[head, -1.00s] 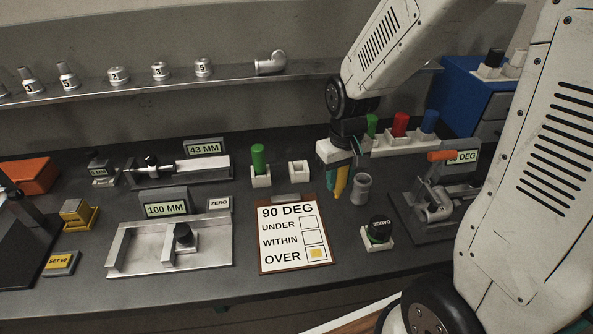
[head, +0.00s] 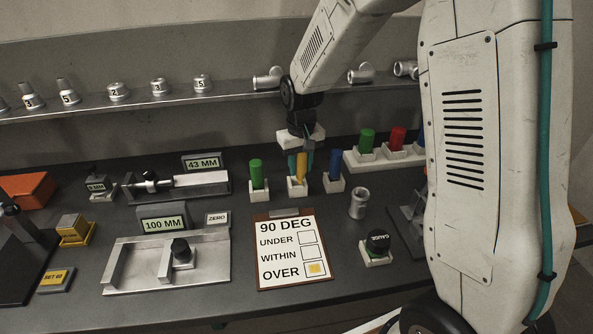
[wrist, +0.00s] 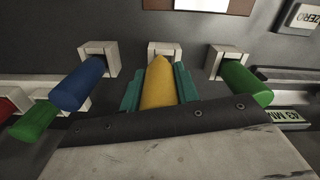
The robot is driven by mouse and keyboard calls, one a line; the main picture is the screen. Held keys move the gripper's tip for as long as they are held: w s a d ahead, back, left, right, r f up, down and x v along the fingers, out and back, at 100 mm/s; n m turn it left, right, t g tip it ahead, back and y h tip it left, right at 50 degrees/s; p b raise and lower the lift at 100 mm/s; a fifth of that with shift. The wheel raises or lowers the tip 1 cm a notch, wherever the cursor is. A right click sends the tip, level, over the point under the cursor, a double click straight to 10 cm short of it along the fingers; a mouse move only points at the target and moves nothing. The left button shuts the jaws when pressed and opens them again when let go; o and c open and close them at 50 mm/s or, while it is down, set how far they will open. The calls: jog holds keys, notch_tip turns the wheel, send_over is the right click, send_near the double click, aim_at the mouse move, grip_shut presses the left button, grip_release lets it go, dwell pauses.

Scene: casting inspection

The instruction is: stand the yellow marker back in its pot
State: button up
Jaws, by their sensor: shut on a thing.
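The yellow marker (head: 302,167) is upright between the teal fingers of my gripper (head: 299,164), which is shut on it. Its lower end is at the middle white pot (head: 297,190). In the wrist view the yellow marker (wrist: 158,88) lies between the fingertips (wrist: 159,90), its tip overlapping the middle pot (wrist: 166,46). I cannot tell how far the tip is inside, because the marker and fingers cover the opening.
A green marker (head: 257,174) stands in a pot to the left, a blue marker (head: 335,164) in one close on the right. A pipe fitting (head: 358,204) and the clipboard (head: 292,248) are in front. A white rack (head: 380,160) is behind right.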

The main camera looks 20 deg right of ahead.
jog(key=shift+w+a+f, duration=0.1)
jog(key=shift+w, duration=0.3)
jog(key=shift+w+a+f, duration=0.1)
jog(key=shift+w+f, duration=0.1)
jog(key=shift+f, duration=0.6)
jog(key=shift+w+f, duration=0.2)
jog(key=shift+f, duration=0.55)
jog(key=shift+f, duration=0.1)
jog(key=shift+f, duration=0.3)
jog(key=o, duration=1)
jog(key=shift+o, duration=0.2)
jog(key=shift+r, duration=0.1)
